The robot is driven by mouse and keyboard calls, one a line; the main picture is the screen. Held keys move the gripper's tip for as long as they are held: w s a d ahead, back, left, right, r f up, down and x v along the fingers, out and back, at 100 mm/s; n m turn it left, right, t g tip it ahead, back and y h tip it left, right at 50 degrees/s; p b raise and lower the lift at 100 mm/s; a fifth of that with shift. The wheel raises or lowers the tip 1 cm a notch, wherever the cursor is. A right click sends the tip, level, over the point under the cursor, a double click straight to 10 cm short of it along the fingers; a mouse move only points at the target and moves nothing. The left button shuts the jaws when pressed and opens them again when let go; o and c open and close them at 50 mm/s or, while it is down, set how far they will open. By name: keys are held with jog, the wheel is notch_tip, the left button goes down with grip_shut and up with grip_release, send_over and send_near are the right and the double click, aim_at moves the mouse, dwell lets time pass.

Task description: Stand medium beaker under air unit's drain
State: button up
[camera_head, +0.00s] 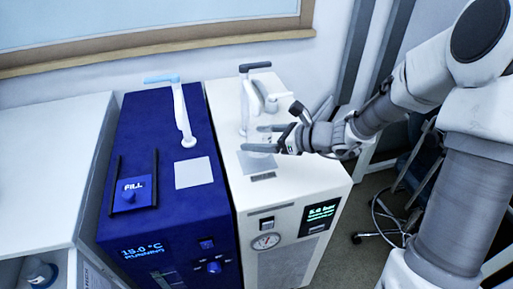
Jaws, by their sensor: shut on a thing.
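The white air unit (290,203) stands in the middle, with a pressure readout and a round gauge on its front. Its drain (245,98) is a pale upright spout with a dark handle, on top toward the back. My gripper (262,139) reaches in from the right, low over the unit's top and in front of the spout. It is shut on a clear, faint vessel that looks like the medium beaker (256,139). The beaker's outline is hard to see, and I cannot tell whether its base touches the grey pad (258,163) below.
A blue unit (162,225) stands close on the left, with its own spout (184,115), a pale square pad (194,173) and a FILL panel (133,193). A white bench (45,165) is farther left. A chair (412,175) stands behind on the right.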

jog(key=shift+w+a+f+b, duration=0.15)
jog(key=shift+f+b, duration=0.2)
jog(key=shift+f, duration=0.55)
jog(key=shift+a+f+b, duration=0.15)
jog(key=shift+f+b, duration=0.15)
jog(key=shift+f, duration=0.55)
jog(key=shift+f, duration=0.1)
jog(key=o, duration=1.2)
jog(key=shift+c, duration=0.2)
jog(key=shift+r, duration=0.25)
jog(key=p+v, duration=0.2)
jog(key=v, duration=1)
jog(key=shift+f+p, duration=0.2)
jog(key=shift+p, duration=0.2)
